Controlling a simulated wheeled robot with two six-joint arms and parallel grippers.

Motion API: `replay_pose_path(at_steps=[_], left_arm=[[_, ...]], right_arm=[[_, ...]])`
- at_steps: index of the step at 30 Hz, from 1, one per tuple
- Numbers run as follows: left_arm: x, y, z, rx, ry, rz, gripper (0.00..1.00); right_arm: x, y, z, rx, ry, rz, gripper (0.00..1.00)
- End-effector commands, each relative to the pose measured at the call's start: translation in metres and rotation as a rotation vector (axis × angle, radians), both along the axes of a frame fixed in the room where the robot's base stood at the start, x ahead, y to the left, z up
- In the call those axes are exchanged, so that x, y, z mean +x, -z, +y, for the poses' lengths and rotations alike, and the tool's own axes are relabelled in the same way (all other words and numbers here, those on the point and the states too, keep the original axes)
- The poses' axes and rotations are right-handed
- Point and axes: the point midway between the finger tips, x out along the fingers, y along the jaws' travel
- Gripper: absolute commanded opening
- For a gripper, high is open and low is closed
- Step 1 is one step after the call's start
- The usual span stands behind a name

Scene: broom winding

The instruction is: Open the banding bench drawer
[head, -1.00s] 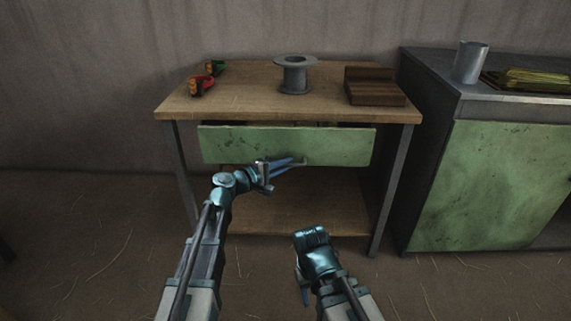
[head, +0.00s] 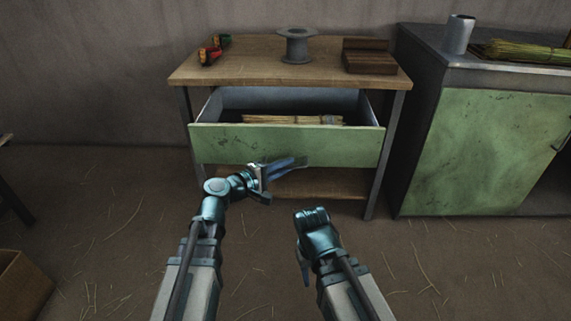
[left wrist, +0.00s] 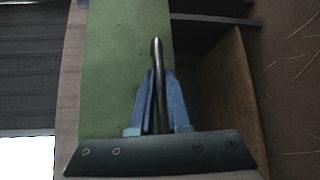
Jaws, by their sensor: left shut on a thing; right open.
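The banding bench (head: 225,64) has a wooden top and metal legs. Its green-fronted drawer (head: 220,143) is pulled well out, and bundles of straw (head: 290,119) show inside it. My left gripper (head: 290,164) is at the lower middle of the drawer front. In the left wrist view its blue fingers are shut on the drawer's metal bar handle (left wrist: 156,60), with the green front behind. My right gripper (head: 303,268) is low in front of the bench, apart from it; its fingers are mostly hidden behind the wrist.
On the bench top stand a grey spool (head: 296,47), a dark wooden block (head: 370,58) and red and green-handled tools (head: 213,50). A green-doored cabinet (head: 485,150) to the right holds a metal cup (head: 458,34) and straw. A cardboard box (head: 22,287) lies lower left.

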Motion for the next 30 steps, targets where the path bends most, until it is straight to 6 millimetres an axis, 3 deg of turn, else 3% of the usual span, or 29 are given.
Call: replay_pose_path(at_steps=[9, 10, 15, 30], left_arm=[[0.0004, 0.0001, 0.001, 0.0, -0.002, 0.0, 0.0], [0.0004, 0.0001, 0.001, 0.0, -0.002, 0.0, 0.17], [0.0004, 0.0, 0.0006, 0.0, -0.002, 0.0, 0.44], [-0.0063, -0.0022, 0.0004, 0.0, 0.0, 0.0, 0.44]], right_arm=[[0.0003, 0.0, 0.0001, 0.0, 0.0, 0.0, 0.5], [0.0003, 0.0, 0.0001, 0.0, 0.0, 0.0, 0.5], [0.0002, 0.0, 0.0001, 0.0, 0.0, 0.0, 0.5], [0.0002, -0.002, 0.0001, 0.0, 0.0, 0.0, 0.5]])
